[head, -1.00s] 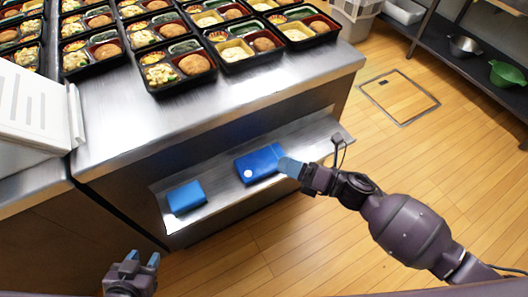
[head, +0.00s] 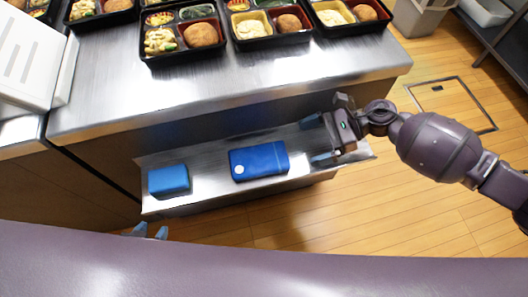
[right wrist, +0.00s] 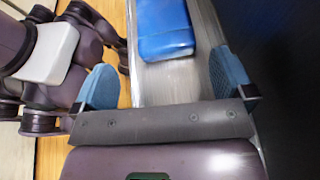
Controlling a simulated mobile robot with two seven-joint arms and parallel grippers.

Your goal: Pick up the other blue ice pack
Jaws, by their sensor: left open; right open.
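The larger one (head: 259,161), with a white round spot, is on the right. The smaller one (head: 169,180) is on the left. My right gripper (head: 314,139) is open and empty, just right of the larger pack and apart from it. In the right wrist view, the end of a blue pack (right wrist: 165,30) lies ahead, between the lines of the open fingers (right wrist: 163,62). My left gripper (head: 151,231) shows only its blue fingertips, apart, below the smaller pack; the rest is hidden.
The steel counter (head: 200,95) overhangs behind the shelf, with several filled bento trays (head: 266,42) along its back. A white slatted object (head: 35,50) stands at the left. Open wooden floor (head: 400,215) lies to the right.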

